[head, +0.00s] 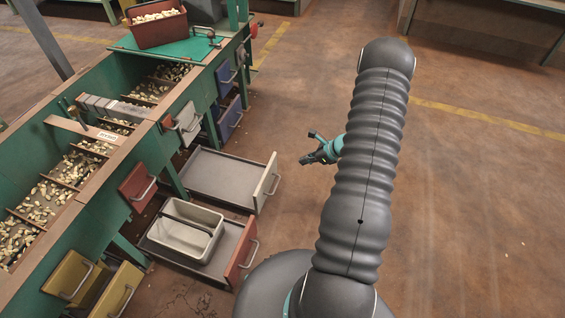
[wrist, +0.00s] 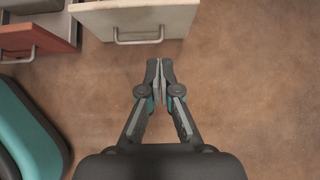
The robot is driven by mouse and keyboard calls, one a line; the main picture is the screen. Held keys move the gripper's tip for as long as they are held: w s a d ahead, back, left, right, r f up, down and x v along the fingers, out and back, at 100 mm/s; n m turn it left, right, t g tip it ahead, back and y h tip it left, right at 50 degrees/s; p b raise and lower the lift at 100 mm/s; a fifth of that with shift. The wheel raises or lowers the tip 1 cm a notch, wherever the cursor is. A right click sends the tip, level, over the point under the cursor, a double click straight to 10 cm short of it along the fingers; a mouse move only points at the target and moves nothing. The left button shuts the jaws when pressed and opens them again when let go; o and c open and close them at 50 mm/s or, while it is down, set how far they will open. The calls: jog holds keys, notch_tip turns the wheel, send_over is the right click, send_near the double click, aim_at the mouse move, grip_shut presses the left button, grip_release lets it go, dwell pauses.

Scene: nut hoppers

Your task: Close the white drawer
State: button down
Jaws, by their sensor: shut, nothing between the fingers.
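The white drawer (head: 267,183) stands pulled out from the green bench in the head view, with its pale front and handle facing right. Its grey inside looks empty. Its front and metal handle also show at the top of the wrist view (wrist: 130,17). My gripper (head: 304,160) is to the right of the drawer front, apart from it. In the wrist view my gripper (wrist: 159,62) has its fingers together with nothing between them, pointing toward the right part of the drawer front. Bare floor shows between the fingertips and the drawer.
A red drawer (head: 240,249) beside it is also pulled out, with a pale bin (head: 186,231) in it. Yellow (head: 68,276), blue (head: 229,118) and other drawer fronts line the bench (head: 92,218). The floor to the right is open.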

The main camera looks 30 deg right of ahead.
send_near(272, 166)
notch_tip(272, 166, down, 4)
jog(key=w+a, duration=0.2)
jog(key=shift+a, duration=0.3)
jog(key=shift+w+a, duration=0.4)
jog(key=shift+w, duration=0.1)
